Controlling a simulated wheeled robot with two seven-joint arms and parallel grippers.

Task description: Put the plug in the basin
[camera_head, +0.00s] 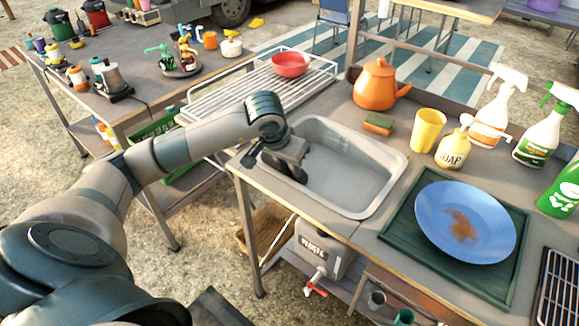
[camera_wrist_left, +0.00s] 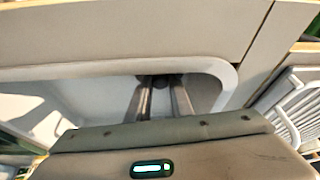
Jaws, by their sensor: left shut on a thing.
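The basin (camera_head: 388,178) is a light grey sink set into the counter, its inside bare apart from my gripper. It also fills the middle of the left wrist view (camera_wrist_left: 60,100). My left gripper (camera_head: 292,172) reaches over the basin's left rim, with its dark fingers low inside the left end. In the left wrist view, the fingers (camera_wrist_left: 163,92) are close together on a small dark round thing (camera_wrist_left: 168,79), which looks like the plug. The fingers mostly hide it, and I cannot tell whether it touches the basin floor. My right gripper is not in view.
An orange kettle (camera_head: 376,86), a sponge (camera_head: 379,124), a yellow cup (camera_head: 428,131) and a soap bottle (camera_head: 452,149) stand behind the basin. A blue plate (camera_head: 440,205) lies on a green board at right. A wire rack (camera_head: 235,100) with a red bowl (camera_head: 290,64) is behind my arm.

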